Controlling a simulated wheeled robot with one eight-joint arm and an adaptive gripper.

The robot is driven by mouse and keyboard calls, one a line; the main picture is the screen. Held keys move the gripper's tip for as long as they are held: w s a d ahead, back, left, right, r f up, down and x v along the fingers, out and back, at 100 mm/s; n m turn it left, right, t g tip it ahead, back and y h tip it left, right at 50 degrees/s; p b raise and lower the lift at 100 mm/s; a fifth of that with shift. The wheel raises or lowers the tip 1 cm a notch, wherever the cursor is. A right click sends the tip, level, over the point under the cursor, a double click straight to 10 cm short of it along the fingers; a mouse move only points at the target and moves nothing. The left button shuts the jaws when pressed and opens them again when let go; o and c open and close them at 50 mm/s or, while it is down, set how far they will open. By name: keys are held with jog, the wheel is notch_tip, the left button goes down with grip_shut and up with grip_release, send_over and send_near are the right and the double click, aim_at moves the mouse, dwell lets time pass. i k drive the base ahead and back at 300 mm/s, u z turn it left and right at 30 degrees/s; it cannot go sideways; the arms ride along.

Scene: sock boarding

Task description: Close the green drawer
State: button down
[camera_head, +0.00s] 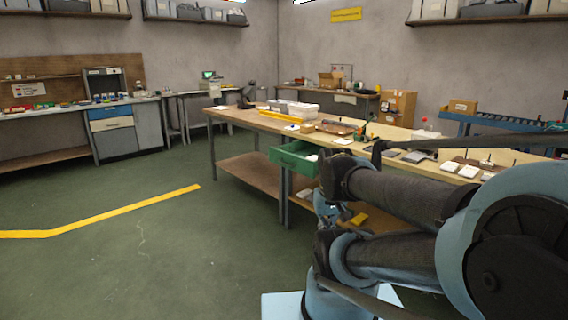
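The green drawer (288,158) is under the top of the long wooden workbench (240,118), near the middle of the view. It is pulled out toward the open floor, and its inside shows from above. Something pale lies in it at the right. My folded arm fills the lower right and stands in front of part of the bench, close to the drawer's right side in the picture. I cannot make out my gripper's fingers.
Green floor with a yellow line (130,212) is clear at the left and in front of the drawer. The bench has a lower shelf (250,172) and legs near the drawer. Small items and trays cover the bench top. Another workbench with a blue drawer unit (110,126) stands at the far left.

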aim_at(292, 156)
jog(key=i, duration=0.85)
jog(key=u, duration=0.05)
